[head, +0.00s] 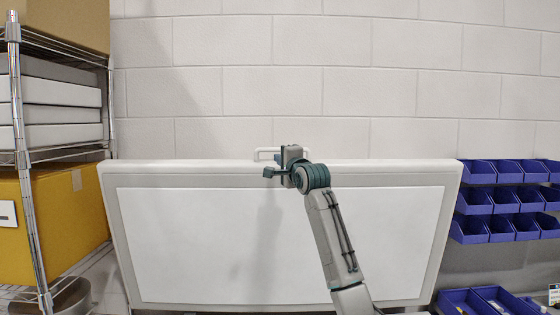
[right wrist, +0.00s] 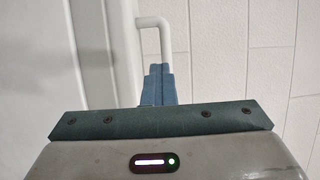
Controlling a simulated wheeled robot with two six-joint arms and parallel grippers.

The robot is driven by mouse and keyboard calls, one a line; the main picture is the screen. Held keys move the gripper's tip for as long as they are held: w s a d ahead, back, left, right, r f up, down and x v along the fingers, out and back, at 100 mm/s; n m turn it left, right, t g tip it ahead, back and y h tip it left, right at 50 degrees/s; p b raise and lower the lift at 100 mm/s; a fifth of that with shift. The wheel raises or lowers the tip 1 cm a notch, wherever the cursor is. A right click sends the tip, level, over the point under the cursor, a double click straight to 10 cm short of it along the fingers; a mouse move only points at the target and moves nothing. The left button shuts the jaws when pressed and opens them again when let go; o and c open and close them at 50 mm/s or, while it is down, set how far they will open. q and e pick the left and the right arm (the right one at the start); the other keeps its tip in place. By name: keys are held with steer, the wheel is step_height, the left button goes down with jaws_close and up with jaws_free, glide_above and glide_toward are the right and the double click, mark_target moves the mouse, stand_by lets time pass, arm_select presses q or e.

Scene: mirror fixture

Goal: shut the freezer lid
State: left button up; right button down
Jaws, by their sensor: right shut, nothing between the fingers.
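The freezer lid (head: 190,240) stands raised in the head view, its pale inner panel facing me and its top edge against the brick wall behind. A white loop handle (head: 264,154) sticks up from the middle of the top edge; it also shows in the right wrist view (right wrist: 166,38). My right gripper (head: 284,158) is at the lid's top edge, beside the handle and partly covering it. In the right wrist view its blue fingers (right wrist: 157,85) are shut and empty, with the handle's bar just beyond the tips. Whether they touch is unclear. My left gripper is not in view.
A wire shelf (head: 22,150) with a yellow box (head: 75,220) and pale flat boxes (head: 60,92) stands close on the left. Blue bins (head: 500,200) hang on the right, with more below (head: 485,302). The wall above the lid is bare.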

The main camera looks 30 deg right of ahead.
steer(key=c, duration=2.1)
jaws_free()
steer(key=o, duration=0.4)
steer(key=shift+s, duration=0.1)
steer(key=s+a+f+b, duration=0.1)
steer(key=s+b, duration=0.4)
steer(key=s, duration=0.5)
steer(key=shift+s+a+f, duration=0.15)
steer(key=shift+s+a, duration=0.05)
steer(key=shift+a, duration=0.1)
